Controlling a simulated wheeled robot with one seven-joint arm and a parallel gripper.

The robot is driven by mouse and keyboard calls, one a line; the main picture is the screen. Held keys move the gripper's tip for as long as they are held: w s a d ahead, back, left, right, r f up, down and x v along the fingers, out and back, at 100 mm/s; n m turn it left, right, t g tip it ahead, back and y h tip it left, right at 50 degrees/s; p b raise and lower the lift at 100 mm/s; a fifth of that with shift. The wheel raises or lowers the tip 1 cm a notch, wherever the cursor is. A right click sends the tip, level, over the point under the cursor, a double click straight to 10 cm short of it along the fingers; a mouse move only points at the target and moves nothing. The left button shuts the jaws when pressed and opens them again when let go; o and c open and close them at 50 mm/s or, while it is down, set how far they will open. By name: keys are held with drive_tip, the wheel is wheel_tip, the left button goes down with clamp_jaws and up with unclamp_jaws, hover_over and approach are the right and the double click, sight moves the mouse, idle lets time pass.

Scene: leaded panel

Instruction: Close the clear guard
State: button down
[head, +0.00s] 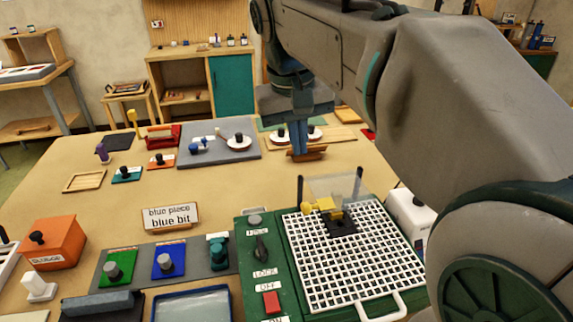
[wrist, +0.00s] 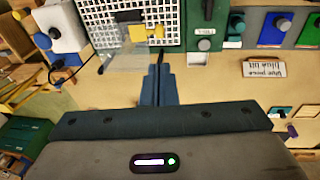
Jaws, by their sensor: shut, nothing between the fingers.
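The clear guard (head: 335,186) is a see-through panel standing raised between two dark posts at the back edge of a green machine (head: 262,233) with a white grid top (head: 350,262). It also shows in the wrist view (wrist: 122,60), faint, beside the grid. My gripper (head: 299,152) is shut and empty, pointing down behind the guard and apart from it in the head view. In the wrist view its blue fingers (wrist: 159,70) are together near the machine's edge. A yellow block (head: 320,206) and a black plate (head: 340,228) are on the grid near the guard.
The machine has a dark LOCK knob (head: 262,247), a red switch (head: 271,302) and a white front handle (head: 383,311). Left are coloured knobbed blocks and a "blue bit" sign (head: 171,216). A white box (head: 411,214) stands right. A wooden piece (head: 307,153) lies by my fingers.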

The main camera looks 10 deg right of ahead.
sight(305, 204)
drive_tip(key=f, duration=0.4)
drive_tip(key=w+d+f, duration=0.1)
drive_tip(key=f, duration=0.4)
drive_tip(key=d+f, duration=0.1)
drive_tip(key=f, duration=0.3)
drive_tip(key=shift+w+f+p, duration=0.3)
drive_tip(key=shift+f+p, duration=0.05)
drive_tip(key=shift+p, duration=0.05)
